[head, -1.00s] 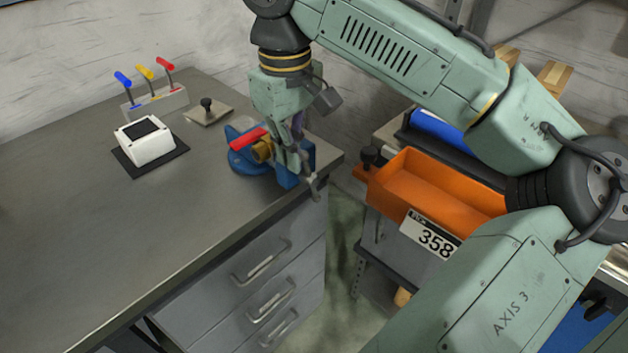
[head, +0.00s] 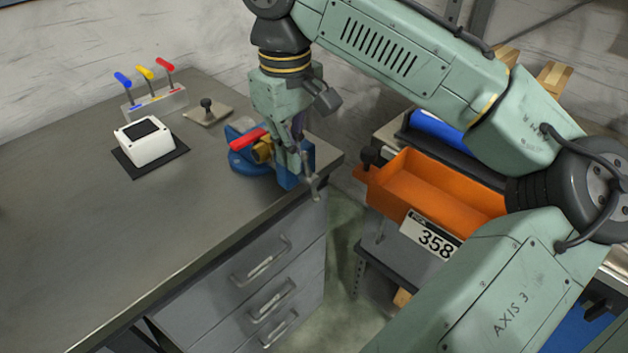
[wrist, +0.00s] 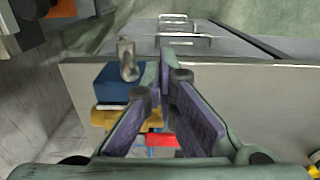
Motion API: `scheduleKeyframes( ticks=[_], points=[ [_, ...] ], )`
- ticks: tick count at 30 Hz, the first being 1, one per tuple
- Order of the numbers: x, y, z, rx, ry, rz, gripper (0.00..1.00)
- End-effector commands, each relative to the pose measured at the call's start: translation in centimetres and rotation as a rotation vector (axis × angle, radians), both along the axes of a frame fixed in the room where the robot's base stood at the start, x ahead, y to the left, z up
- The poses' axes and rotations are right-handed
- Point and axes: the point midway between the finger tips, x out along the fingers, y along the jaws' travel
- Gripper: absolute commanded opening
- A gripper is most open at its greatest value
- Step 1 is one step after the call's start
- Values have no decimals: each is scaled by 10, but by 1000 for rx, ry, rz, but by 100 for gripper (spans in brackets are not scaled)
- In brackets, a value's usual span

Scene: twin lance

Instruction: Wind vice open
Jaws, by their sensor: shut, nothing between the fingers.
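The blue vice (head: 243,162) stands at the near right corner of the bench; it also shows in the wrist view (wrist: 112,82). A brass part (head: 262,150) with a red lever (head: 248,139) sits at its jaws. The vice's grey handle bar (head: 311,180) is at the bench-edge side, steeply tilted, and shows in the wrist view (wrist: 127,62). My gripper (head: 300,166) points down beside the vice, close to the handle bar. Its purple-padded fingers meet at the tips in the wrist view (wrist: 159,72), with nothing between them. Whether a finger touches the bar I cannot tell.
A white box with a dark top (head: 146,142), a rack with red, yellow and blue levers (head: 158,103) and a plate with a black knob (head: 208,112) stand farther left. An orange bin (head: 437,195) is right of the bench. The bench's left is clear.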

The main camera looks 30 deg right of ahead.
Motion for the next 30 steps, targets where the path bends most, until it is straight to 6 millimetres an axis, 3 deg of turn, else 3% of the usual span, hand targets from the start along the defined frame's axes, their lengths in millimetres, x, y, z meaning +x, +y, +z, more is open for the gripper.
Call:
scheduleKeyframes(
  ticks=[30],
  points=[
    [0, 0, -34, -1, 0, 0, 0]
  ],
)
